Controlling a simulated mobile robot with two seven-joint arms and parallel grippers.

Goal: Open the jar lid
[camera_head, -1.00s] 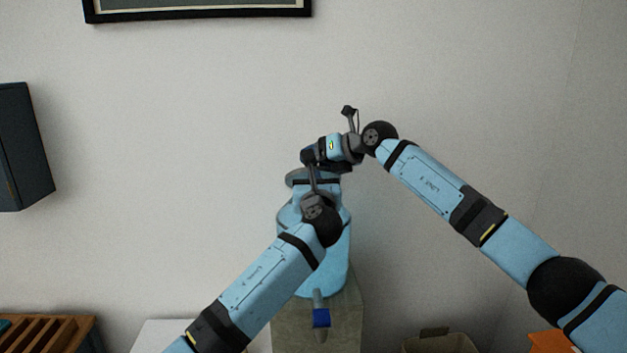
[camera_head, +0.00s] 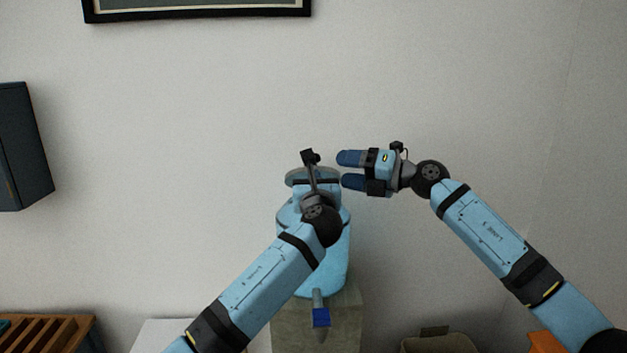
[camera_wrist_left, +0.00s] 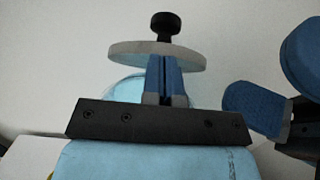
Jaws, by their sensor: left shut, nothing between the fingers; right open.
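A light blue jar (camera_head: 338,262) with a small spigot (camera_head: 320,312) stands on a stone pedestal (camera_head: 318,338). Its round grey lid (camera_head: 296,177) is at the top, partly hidden by my left wrist. In the left wrist view the lid (camera_wrist_left: 128,50) carries a dark knob (camera_wrist_left: 166,24). My left gripper (camera_wrist_left: 167,62) is shut and empty, with its fingers in front of the lid. I cannot tell whether they touch it or whether the lid sits fully on the jar. My right gripper (camera_head: 344,170) is open and empty, just right of the lid.
A dark box-shaped object (camera_head: 22,148) hangs at the left. A slatted wooden piece (camera_head: 45,335) and a white surface (camera_head: 185,335) are at the lower left. An open box (camera_head: 440,342) is at the lower right. The wall behind is plain around the jar.

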